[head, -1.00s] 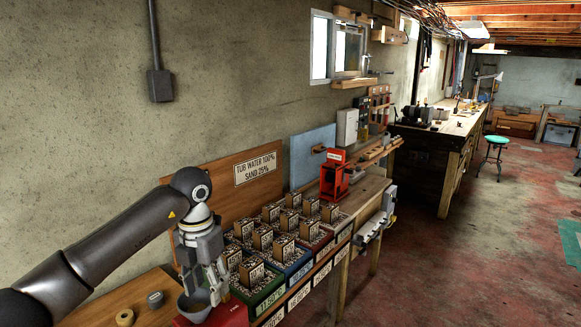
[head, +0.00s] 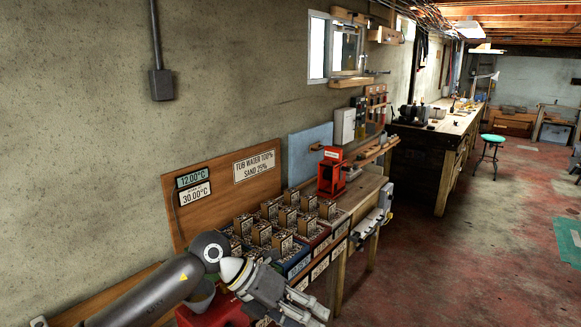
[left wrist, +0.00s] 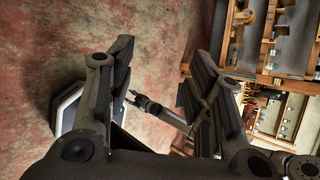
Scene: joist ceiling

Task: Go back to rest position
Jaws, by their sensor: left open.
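My left gripper (head: 306,312) is in the lower middle of the head view, in front of the bench's near end, pointing down and to the right. In the left wrist view its two fingers (left wrist: 165,75) stand wide apart with nothing between them. The fingers are clear of the blocks and trays. My right gripper cannot be made out in the head view. A dark jointed arm part, probably mine, shows small between the fingers in the left wrist view.
Several brown blocks (head: 262,234) stand in coloured trays on the bench. A red device (head: 332,172) stands behind them. A grey bowl (head: 199,297) and a red box (head: 215,312) are beside my left arm. A green stool (head: 490,150) stands farther off. The red floor (head: 430,270) at right is open.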

